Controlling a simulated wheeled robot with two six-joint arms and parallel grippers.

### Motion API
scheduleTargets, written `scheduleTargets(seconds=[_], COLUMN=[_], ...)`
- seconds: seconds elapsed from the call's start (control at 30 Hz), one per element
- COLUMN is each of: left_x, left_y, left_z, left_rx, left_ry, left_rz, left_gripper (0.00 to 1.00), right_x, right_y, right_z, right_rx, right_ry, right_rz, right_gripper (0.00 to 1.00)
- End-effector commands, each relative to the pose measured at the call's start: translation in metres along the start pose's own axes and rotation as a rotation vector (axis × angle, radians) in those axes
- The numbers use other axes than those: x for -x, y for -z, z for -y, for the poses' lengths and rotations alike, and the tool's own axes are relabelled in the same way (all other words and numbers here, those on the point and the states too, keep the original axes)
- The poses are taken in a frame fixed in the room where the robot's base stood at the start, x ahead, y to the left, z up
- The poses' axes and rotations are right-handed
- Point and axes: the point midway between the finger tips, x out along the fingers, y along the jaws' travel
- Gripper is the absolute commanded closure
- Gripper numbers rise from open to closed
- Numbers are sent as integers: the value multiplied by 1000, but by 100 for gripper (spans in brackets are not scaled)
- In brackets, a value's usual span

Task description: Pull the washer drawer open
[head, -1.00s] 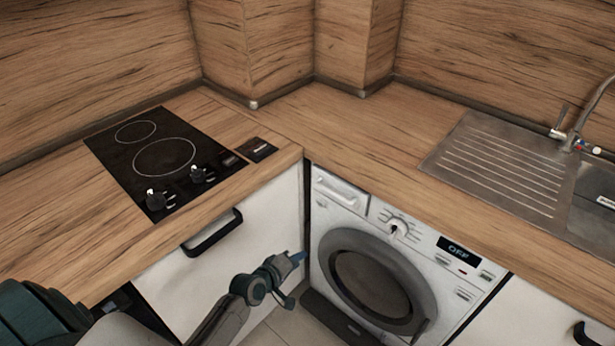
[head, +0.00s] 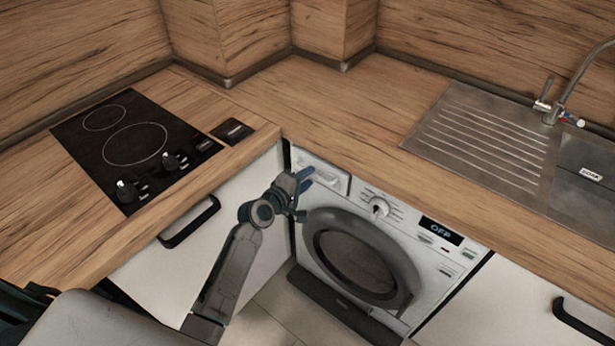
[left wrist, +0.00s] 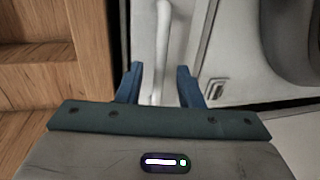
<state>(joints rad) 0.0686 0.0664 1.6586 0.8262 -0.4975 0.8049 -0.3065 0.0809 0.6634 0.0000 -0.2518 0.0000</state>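The white washer (head: 408,222) stands under the counter, with a dark round door and a display reading OFF. Its drawer (head: 334,176) is at the upper left of its front and looks shut. My left gripper (head: 303,178) is in front of the drawer, hiding part of it. In the left wrist view, its two blue fingers (left wrist: 160,84) are apart. The pale drawer handle (left wrist: 162,45) runs up the picture, with its near end between the fingers. I cannot tell whether the fingers touch it. My right gripper is not in view.
The wooden counter edge (head: 375,172) overhangs just above the drawer. A white cabinet with a black handle (head: 190,222) stands to the left, close to my left arm. A hob (head: 135,150) and a sink (head: 490,140) are set in the counter.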

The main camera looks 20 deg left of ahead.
Motion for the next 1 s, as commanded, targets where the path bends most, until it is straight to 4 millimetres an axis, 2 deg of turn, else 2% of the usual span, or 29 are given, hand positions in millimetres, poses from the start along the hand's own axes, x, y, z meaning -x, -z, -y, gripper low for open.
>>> scheduleTargets(seconds=[0.13, 0.4, 0.57, 0.87, 1.0], left_x=[-8, -9, -9, -7, 0], left_y=[0, 0, 0, 0, 0], left_z=[0, 0, 0, 0, 2], left_rx=[2, 0, 0, 0, -1], left_ry=[0, 0, 0, 1, 2], left_rz=[0, 0, 0, 0, 0], left_gripper=[67, 69, 100, 100, 100], right_x=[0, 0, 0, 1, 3], right_y=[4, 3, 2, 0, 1], right_z=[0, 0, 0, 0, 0], right_rx=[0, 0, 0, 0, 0], right_ry=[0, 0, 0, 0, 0], right_rz=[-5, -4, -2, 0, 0], right_gripper=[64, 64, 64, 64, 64])
